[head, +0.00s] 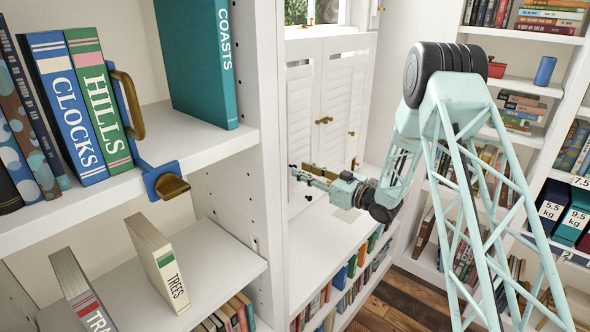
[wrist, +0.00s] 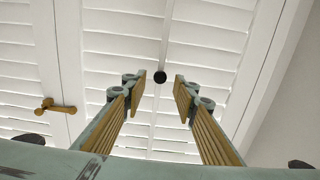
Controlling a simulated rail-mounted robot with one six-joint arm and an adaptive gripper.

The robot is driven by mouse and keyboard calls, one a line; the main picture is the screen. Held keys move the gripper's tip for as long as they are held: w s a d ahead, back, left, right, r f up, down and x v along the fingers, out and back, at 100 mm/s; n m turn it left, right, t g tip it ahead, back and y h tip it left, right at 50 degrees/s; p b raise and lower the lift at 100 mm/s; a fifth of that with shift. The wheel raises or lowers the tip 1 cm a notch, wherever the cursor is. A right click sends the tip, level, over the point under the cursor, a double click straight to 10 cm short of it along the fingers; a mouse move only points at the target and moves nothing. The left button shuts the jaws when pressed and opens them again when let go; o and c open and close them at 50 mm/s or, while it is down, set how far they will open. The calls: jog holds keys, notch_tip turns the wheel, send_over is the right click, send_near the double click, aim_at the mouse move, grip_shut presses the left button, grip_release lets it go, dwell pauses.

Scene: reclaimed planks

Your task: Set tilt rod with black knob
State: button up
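The tilt rod (wrist: 164,35) is a thin white bar running down the middle of a white louvered shutter panel (wrist: 195,48) in the wrist view. Its round black knob (wrist: 159,77) is at the lower end of the rod. My gripper (wrist: 160,92) is open, with one finger on each side of the knob in the picture. Nothing is between the finger pads, and I cannot tell how far beyond the tips the knob is. In the head view my gripper (head: 300,173) is in front of the lower shutters (head: 303,95).
A brass latch (wrist: 58,107) sits on the shutter frame, left of my gripper. A white bookcase upright (head: 268,150) stands left of the arm. Shelves (head: 190,138) there hold books and a blue-and-brass bookend (head: 165,180). A low bookcase top (head: 325,250) lies below my gripper.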

jog(key=shift+x, duration=2.05)
jog(key=shift+c, duration=0.4)
grip_shut()
